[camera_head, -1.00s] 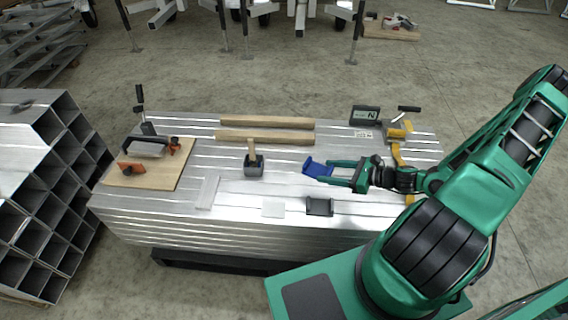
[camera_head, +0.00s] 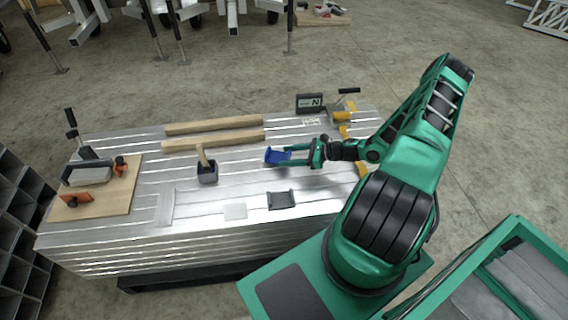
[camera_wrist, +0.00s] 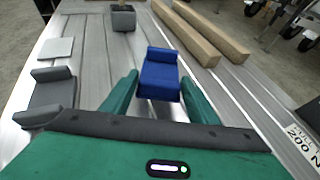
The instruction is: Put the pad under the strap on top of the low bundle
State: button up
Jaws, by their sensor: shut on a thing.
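A blue pad (camera_head: 278,156) with raised ends is held by my gripper (camera_head: 292,155) over the right half of the low bundle (camera_head: 150,235). The wrist view shows the blue pad (camera_wrist: 160,75) between the green fingers of my gripper (camera_wrist: 156,92). I cannot tell exactly how high it is above the bundle. A yellow strap (camera_head: 361,172) lies across the right end of the bundle, to the right of the pad and apart from it. My arm partly hides the strap.
On the bundle lie two wooden battens (camera_head: 213,125), a grey block with a wooden handle (camera_head: 206,172), a dark grey pad (camera_head: 281,200) and a pale square (camera_head: 235,211). A board with tools (camera_head: 110,195) is at left. A display box (camera_head: 309,103) stands behind my gripper.

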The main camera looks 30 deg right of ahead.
jog(key=shift+f, duration=1.5)
jog(key=o, duration=1.1)
jog(key=shift+c, duration=0.2)
